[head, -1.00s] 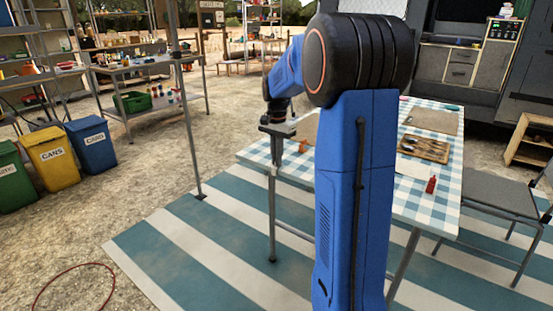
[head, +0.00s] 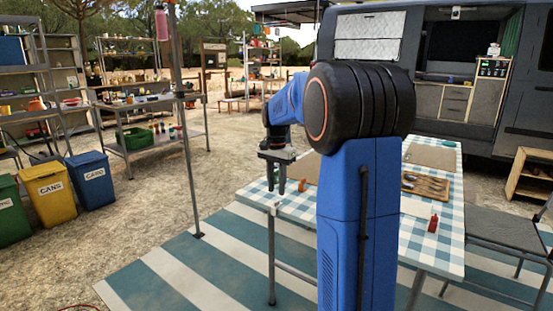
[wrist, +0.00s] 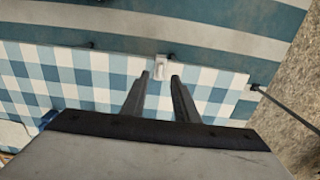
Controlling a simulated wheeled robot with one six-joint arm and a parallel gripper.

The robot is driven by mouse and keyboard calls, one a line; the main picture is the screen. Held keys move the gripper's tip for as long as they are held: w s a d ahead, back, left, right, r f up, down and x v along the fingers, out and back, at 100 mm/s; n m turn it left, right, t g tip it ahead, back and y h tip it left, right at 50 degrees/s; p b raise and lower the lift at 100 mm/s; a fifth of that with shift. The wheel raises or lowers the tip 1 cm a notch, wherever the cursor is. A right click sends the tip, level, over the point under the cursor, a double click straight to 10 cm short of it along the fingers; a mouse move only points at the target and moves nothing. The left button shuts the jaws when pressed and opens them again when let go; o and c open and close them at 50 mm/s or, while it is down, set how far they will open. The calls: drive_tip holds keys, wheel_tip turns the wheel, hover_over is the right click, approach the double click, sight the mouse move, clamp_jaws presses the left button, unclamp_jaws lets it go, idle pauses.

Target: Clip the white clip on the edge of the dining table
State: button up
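The white clip (wrist: 163,69) sits on the edge of the dining table (wrist: 97,93), straddling the cloth's border in the wrist view. In the head view a small pale piece, seemingly the clip (head: 273,208), shows at the near edge of the table (head: 440,239). My gripper (head: 277,188) is above that edge with its two fingers apart. In the wrist view the gripper (wrist: 160,77) is open and empty, and the clip lies just beyond the fingertips, with a gap in the head view. My arm hides the middle of the table.
A wooden tray (head: 427,185), a red bottle (head: 433,224) and an orange item (head: 302,185) are on the table. A grey chair (head: 495,231) stands at right. Bins (head: 92,180) stand at left. The striped mat (head: 215,265) is clear left of the table.

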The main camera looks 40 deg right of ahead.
sight(276, 202)
wheel_tip(276, 202, up, 13)
drive_tip(key=shift+f, duration=0.2)
drive_tip(key=s+a+f+n+t, duration=0.25)
drive_tip(key=s+a+n, duration=0.35)
drive_tip(key=s+a, duration=0.85)
drive_tip(key=s+a+f+n+t, duration=0.1)
drive_tip(key=s+a+f+n, duration=0.3)
drive_tip(key=s+f, duration=0.3)
drive_tip(key=s+a+f+n+t, duration=0.1)
drive_tip(key=s+a+f+n, duration=0.3)
drive_tip(key=s+f, duration=0.3)
drive_tip(key=s, duration=0.4)
drive_tip(key=shift+f, duration=0.4)
drive_tip(key=shift+s, duration=0.1)
